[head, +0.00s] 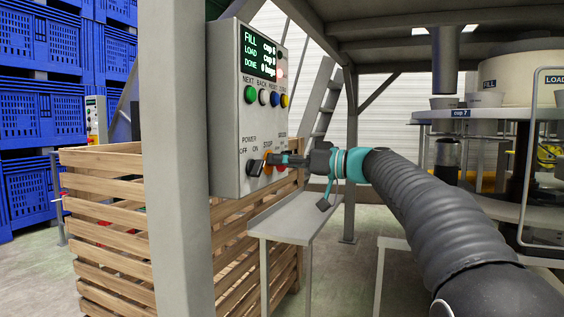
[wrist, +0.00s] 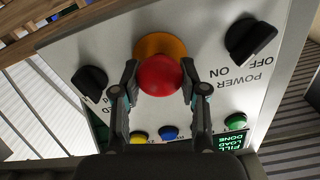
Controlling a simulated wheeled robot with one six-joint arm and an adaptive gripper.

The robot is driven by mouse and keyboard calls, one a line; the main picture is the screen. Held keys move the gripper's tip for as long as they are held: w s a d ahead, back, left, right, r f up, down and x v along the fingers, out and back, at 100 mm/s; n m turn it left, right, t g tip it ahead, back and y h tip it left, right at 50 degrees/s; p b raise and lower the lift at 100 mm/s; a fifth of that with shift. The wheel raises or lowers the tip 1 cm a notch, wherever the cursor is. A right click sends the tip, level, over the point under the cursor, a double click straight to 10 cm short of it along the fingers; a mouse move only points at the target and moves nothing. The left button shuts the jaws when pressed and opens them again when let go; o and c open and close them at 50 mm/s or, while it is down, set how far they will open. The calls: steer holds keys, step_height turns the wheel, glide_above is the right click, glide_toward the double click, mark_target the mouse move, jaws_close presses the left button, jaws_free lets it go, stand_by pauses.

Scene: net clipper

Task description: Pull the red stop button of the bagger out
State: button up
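The red stop button (wrist: 159,75) is a round red knob on an orange collar (wrist: 158,46) on the grey control panel. My gripper (wrist: 159,78) has one finger on each side of the knob. Both fingertips appear to touch its sides. In the head view my gripper (head: 277,160) reaches in from the right to the lower part of the panel (head: 225,120), at the STOP label. There the knob is mostly hidden behind the fingers.
A black power switch (wrist: 246,40) sits close to one side of the button and another black switch (wrist: 90,80) to the other. Coloured push buttons and a lit display (head: 258,52) are higher on the panel. A grey post (head: 178,150) and a wooden crate (head: 110,215) stand left.

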jaws_close()
steer(key=shift+d+f+b, duration=0.15)
steer(key=shift+b, duration=0.3)
steer(key=shift+s+d+b, duration=0.2)
steer(key=shift+d+b, duration=0.2)
steer(key=o, duration=1.1)
jaws_free()
steer(key=shift+d, duration=0.15)
steer(key=shift+c, duration=0.2)
